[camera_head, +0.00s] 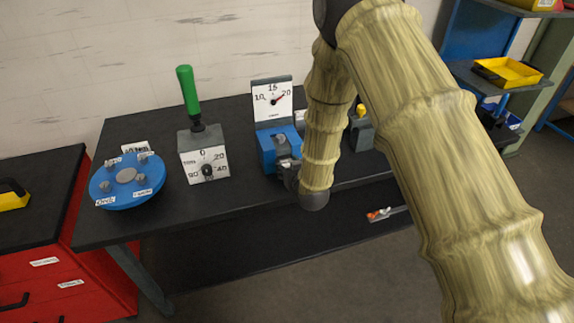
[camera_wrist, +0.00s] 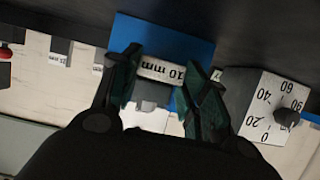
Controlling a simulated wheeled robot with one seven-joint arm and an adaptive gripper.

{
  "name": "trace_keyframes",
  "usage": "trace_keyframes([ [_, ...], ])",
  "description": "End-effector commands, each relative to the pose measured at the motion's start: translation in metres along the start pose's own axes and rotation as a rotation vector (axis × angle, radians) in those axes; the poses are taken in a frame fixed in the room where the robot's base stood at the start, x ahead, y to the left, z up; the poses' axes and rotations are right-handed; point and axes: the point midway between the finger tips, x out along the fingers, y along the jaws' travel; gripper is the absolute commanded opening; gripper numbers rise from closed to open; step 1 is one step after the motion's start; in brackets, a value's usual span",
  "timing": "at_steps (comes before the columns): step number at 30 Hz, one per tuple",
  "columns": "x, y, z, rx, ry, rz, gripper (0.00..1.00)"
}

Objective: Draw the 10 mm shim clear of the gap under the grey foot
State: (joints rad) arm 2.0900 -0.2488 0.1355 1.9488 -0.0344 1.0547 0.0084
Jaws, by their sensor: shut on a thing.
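The 10 mm shim (camera_wrist: 162,70) shows in the wrist view as a pale strip marked "10 mm", lying across the space between the fingers. My gripper (camera_wrist: 160,76) is shut on it, with one dark green finger at each end. The shim is at the blue block (camera_wrist: 182,38); how much of it sits in the gap cannot be told. The grey foot (camera_wrist: 152,94) is right beside the shim. In the head view my gripper (camera_head: 287,172) is at the front of the blue block (camera_head: 266,150), below the dial, and hides the shim.
A white dial (camera_head: 273,99) stands on the blue block. To its left are a lever box (camera_head: 204,160) with a green handle (camera_head: 188,91) and a round blue plate (camera_head: 127,180) with pegs. Bare black bench (camera_head: 240,193) lies in front. My arm hides part of the bench's right.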

Motion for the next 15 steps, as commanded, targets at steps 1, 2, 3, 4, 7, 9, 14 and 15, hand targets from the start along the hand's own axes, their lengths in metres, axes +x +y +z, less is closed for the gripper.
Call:
trace_keyframes([
  [1,-0.002,0.000,0.001,0.000,-0.001,0.000,0.08],
  [2,-0.003,0.000,0.001,0.000,-0.001,0.000,0.08],
  [3,-0.004,0.000,0.002,0.000,-0.001,0.000,0.08],
  [4,-0.005,0.000,0.003,0.000,-0.001,0.000,0.08],
  [7,-0.009,0.000,0.004,0.000,-0.001,0.000,0.08],
  [9,-0.011,0.000,0.005,0.000,-0.001,0.000,0.08],
  [14,-0.017,0.000,0.007,0.000,-0.001,0.000,0.08],
  [15,-0.018,0.000,0.008,0.000,-0.001,0.000,0.08],
])
